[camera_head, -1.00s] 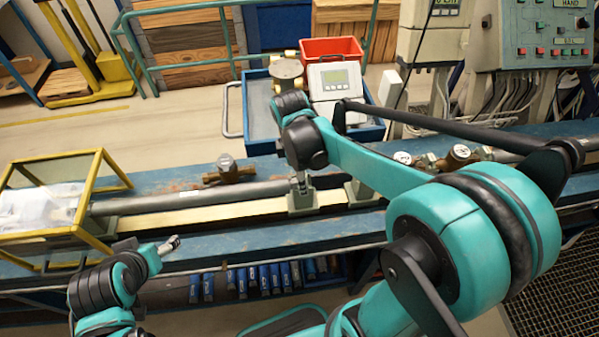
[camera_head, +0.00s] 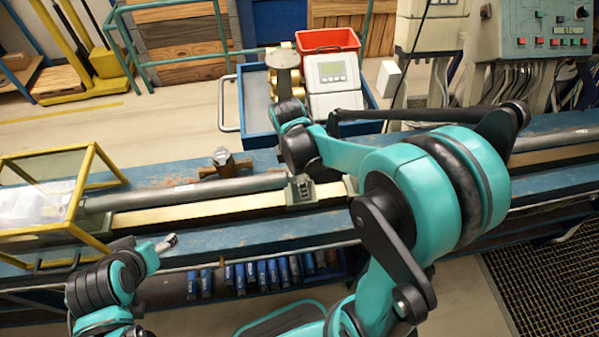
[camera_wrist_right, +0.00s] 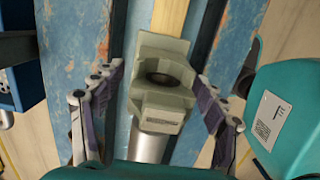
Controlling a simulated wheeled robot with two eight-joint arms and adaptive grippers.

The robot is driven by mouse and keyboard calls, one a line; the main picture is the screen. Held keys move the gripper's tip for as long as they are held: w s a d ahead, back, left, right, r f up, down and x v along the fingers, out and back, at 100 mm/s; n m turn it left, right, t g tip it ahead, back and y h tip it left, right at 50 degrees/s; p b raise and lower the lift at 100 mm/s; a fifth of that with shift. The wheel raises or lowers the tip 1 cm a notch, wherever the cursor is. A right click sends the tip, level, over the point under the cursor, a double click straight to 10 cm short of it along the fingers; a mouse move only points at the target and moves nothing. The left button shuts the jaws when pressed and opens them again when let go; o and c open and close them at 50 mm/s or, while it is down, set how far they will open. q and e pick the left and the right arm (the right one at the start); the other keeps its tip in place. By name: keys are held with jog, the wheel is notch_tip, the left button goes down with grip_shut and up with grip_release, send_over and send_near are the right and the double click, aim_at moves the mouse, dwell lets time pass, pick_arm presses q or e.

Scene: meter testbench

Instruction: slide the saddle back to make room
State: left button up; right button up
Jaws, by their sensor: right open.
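The saddle (camera_head: 300,190) is a grey-green block with a cradle top. It sits on the pale yellow rail of the blue bench, at the right end of the visible grey pipe. In the right wrist view the saddle (camera_wrist_right: 160,95) fills the middle and shows a dark round opening. My right gripper (camera_wrist_right: 158,75) is open, with one finger on each side of the saddle; gaps show, and contact cannot be made out. In the head view my right arm mostly hides this gripper. My left gripper (camera_head: 167,243) is in front of the bench, away from the saddle; its finger gap is unclear.
A grey pipe (camera_head: 200,190) runs left into a yellow-framed guard (camera_head: 85,190). A brass meter (camera_head: 226,163) lies behind the pipe. A blue cart (camera_head: 255,105) with a display unit (camera_head: 332,80) and a red bin (camera_head: 328,43) stands behind the bench.

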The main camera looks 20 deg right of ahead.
jog(key=shift+d+f, duration=0.15)
jog(key=shift+f, duration=0.95)
grip_shut()
